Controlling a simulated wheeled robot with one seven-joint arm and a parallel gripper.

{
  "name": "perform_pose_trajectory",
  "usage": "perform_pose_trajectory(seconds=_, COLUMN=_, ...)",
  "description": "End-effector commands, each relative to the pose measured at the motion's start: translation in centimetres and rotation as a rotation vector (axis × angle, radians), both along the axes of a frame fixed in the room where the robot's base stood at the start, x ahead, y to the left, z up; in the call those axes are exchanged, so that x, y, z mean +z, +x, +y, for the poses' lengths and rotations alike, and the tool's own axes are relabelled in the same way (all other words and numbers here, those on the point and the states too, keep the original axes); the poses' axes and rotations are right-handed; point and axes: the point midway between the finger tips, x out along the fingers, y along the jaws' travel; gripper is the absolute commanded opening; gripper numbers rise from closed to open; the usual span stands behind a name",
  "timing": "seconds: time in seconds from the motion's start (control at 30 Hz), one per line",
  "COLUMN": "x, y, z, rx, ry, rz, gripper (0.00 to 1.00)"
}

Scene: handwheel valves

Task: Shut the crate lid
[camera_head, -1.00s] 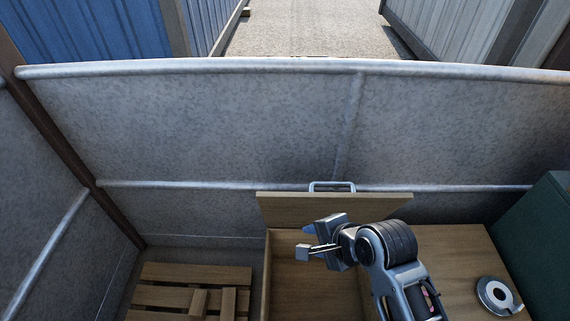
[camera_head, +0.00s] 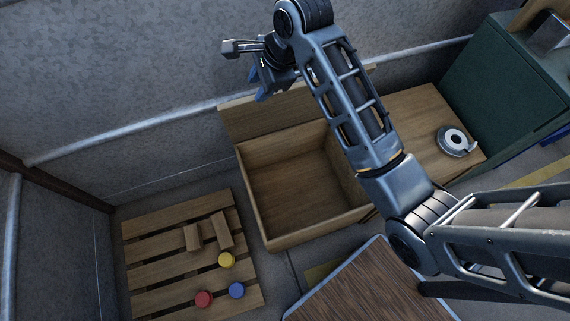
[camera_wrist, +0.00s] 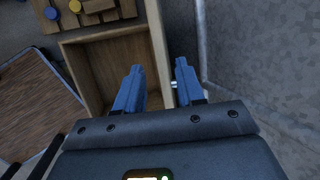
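The wooden crate (camera_head: 262,215) stands open and looks empty inside. Its lid (camera_head: 240,119) is raised, standing up along the back edge near the wall. My gripper (camera_head: 259,86) is over the lid's top edge, with its blue fingers pointing down. In the wrist view my gripper (camera_wrist: 160,68) has its fingers spread apart, and the lid (camera_wrist: 157,40) shows nearly edge-on between them. A small part of the metal handle (camera_wrist: 174,85) shows close to the right finger; I cannot tell whether they touch. The handle is hidden in the head view.
A slatted pallet (camera_head: 150,273) at left holds wooden blocks and red, blue and yellow round pieces. A grey metal ring (camera_head: 452,141) lies on the wooden surface right of the crate. A green cabinet (camera_head: 495,80) stands at right. The grey wall (camera_head: 110,80) is close behind the lid.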

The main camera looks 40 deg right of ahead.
Motion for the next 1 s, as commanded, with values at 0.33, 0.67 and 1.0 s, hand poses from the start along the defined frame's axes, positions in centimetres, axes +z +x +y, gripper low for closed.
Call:
perform_pose_trajectory(seconds=0.33, x=-3.1, y=1.1, z=0.5, rx=0.0, ry=-0.001, rz=-0.001, gripper=0.38)
perform_pose_trajectory(seconds=0.67, x=-5.2, y=2.0, z=0.9, rx=0.001, ry=-0.002, rz=-0.001, gripper=0.38)
perform_pose_trajectory(seconds=1.0, x=-4.6, y=2.0, z=1.0, rx=0.001, ry=0.0, rz=0.0, gripper=0.38)
